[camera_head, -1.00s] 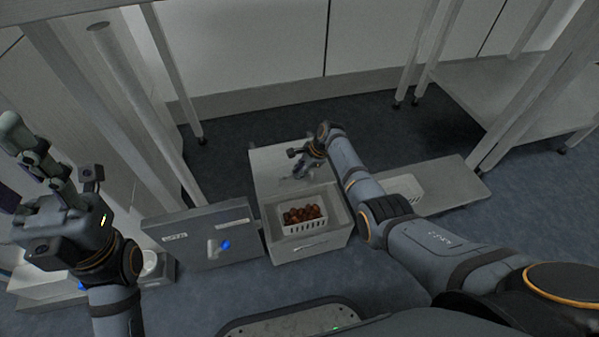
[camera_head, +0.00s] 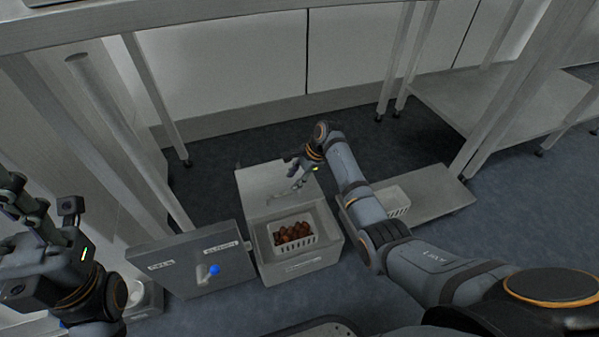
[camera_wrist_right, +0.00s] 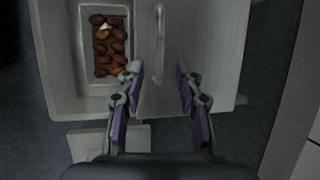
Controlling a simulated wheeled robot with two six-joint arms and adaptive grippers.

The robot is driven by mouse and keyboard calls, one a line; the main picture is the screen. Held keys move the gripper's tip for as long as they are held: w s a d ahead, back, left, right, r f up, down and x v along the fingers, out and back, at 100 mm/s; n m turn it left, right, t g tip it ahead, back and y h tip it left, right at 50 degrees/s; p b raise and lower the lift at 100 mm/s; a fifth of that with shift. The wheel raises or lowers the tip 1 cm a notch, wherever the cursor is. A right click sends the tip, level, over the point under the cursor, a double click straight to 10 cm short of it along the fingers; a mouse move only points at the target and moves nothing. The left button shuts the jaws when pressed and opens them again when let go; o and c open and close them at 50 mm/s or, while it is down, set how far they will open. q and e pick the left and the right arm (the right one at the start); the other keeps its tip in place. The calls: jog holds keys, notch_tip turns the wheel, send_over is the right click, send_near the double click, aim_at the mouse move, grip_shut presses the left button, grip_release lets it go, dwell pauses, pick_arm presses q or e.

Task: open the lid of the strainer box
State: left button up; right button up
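The strainer box (camera_head: 334,243) is a pale grey box on the floor in the middle of the head view. Its lid (camera_head: 262,179) is raised and tilted back behind it. Inside is a white slotted basket (camera_head: 292,244) of brown dates (camera_head: 291,233). The right wrist view shows the dates (camera_wrist_right: 109,45) and a long handle (camera_wrist_right: 159,45) on the lid (camera_wrist_right: 212,45). My right gripper (camera_wrist_right: 162,72) is open, its fingers apart near the handle, contact unclear. In the head view it (camera_head: 294,168) is at the lid's right side. My left gripper (camera_head: 12,197) is at the left edge, partly cut off.
A grey case (camera_head: 190,265) with a blue knob (camera_head: 214,270) stands left of the box. A low grey platform (camera_head: 435,192) with a white basket (camera_head: 392,202) lies to the right. Table legs (camera_head: 158,103) and a shelf unit (camera_head: 500,100) bound the floor; open floor lies at the lower right.

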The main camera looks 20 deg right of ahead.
jog(key=v, duration=0.4)
jog(key=shift+d+r, duration=0.1)
jog(key=shift+r, duration=0.2)
